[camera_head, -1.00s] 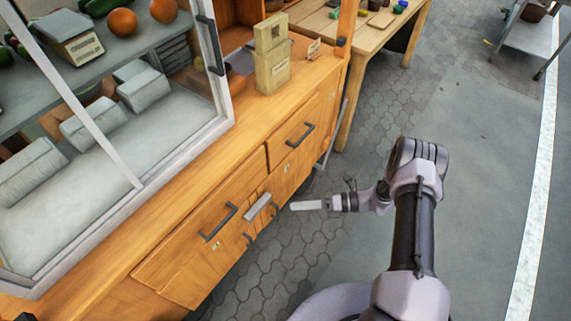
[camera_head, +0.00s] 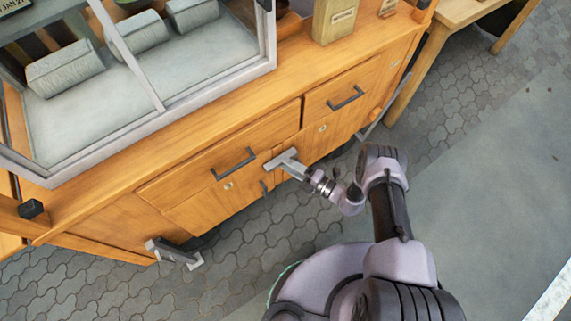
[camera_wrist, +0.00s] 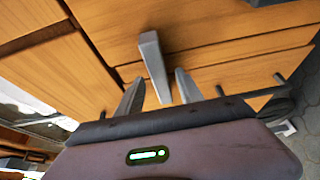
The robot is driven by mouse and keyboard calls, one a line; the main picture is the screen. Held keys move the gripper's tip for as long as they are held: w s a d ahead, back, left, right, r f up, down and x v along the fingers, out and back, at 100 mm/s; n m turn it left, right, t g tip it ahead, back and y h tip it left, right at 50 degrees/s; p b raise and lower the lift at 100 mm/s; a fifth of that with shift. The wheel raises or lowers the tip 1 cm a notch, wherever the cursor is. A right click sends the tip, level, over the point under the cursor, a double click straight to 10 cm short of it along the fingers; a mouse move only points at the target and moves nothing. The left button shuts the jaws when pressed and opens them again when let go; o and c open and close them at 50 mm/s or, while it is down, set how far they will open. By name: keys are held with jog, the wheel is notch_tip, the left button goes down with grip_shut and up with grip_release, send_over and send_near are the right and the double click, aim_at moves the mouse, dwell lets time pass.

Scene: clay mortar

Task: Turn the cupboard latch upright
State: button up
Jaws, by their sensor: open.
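The cupboard latch (camera_head: 280,159) is a grey bar on the wooden cupboard front, below the drawers. In the head view it lies sideways, roughly along the cupboard's length. The wrist view shows the latch (camera_wrist: 152,58) close up, with its near end between my fingers. My gripper (camera_head: 293,168) is at the latch, and its fingers partly overlap it in the head view. In the wrist view my gripper (camera_wrist: 160,78) is open, with one finger on each side of the bar. I cannot tell whether either finger touches it.
A drawer handle (camera_head: 233,163) is left of the latch, another drawer handle (camera_head: 345,98) is to the right, and a small door handle (camera_head: 264,188) is just below. A glass display case (camera_head: 150,125) stands on the counter. Paved floor (camera_head: 270,225) is open before the cupboard.

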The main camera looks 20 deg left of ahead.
jog(key=shift+w+a, duration=0.2)
jog(key=shift+a, duration=0.4)
grip_shut()
